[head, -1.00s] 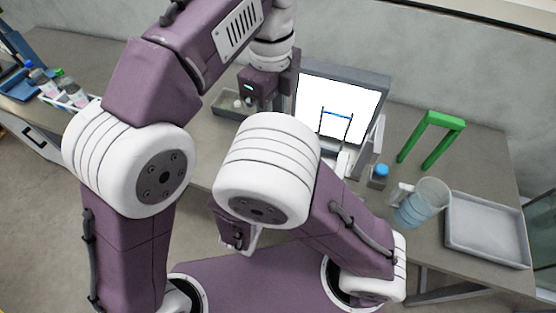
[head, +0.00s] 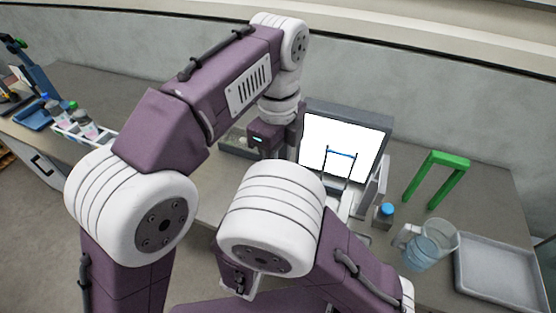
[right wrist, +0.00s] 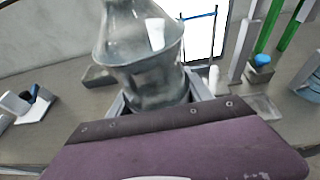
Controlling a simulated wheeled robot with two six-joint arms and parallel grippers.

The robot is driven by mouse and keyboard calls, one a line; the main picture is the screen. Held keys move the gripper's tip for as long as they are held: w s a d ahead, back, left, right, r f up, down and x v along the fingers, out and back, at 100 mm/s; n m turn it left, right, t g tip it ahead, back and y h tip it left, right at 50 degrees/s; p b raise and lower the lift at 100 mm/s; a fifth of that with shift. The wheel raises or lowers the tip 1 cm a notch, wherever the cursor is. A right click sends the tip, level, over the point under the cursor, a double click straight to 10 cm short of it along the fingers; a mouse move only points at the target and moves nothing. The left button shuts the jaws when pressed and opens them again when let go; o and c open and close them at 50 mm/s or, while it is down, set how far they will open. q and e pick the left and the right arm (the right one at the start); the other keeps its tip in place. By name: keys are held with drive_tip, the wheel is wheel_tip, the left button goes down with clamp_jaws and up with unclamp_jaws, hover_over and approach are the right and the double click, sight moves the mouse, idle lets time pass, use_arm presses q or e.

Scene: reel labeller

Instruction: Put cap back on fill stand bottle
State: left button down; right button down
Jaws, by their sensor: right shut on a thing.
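A blue cap (head: 387,208) sits on a small grey block right of the white screen; it also shows in the right wrist view (right wrist: 263,60). A thin stand with a blue crossbar (head: 341,154) stands before the screen; I cannot make out a bottle on it. My right gripper (right wrist: 157,97) is shut on a clear, narrow-necked vessel (right wrist: 140,45), apart from the blue cap. In the head view, my right arm hides its fingers. My left gripper (head: 268,138) is at the back, left of the screen; its fingers are not clear.
A clear jug (head: 432,245) and a grey tray (head: 497,270) stand at the right. A green frame (head: 437,178) stands behind them. A rack with bottles (head: 75,135) is at the far left. A tray (head: 236,150) lies beside my left gripper.

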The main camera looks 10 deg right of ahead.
use_arm(q)
drive_tip(key=shift+f, duration=0.55)
idle(0.4)
drive_tip(key=m, duration=0.4)
drive_tip(key=shift+m, duration=0.4)
drive_tip(key=m, duration=0.3)
drive_tip(key=shift+d, duration=0.1)
drive_tip(key=m, duration=0.5)
drive_tip(key=shift+w, duration=0.1)
drive_tip(key=c, duration=1.1)
unclamp_jaws()
drive_tip(key=shift+r, duration=2.25)
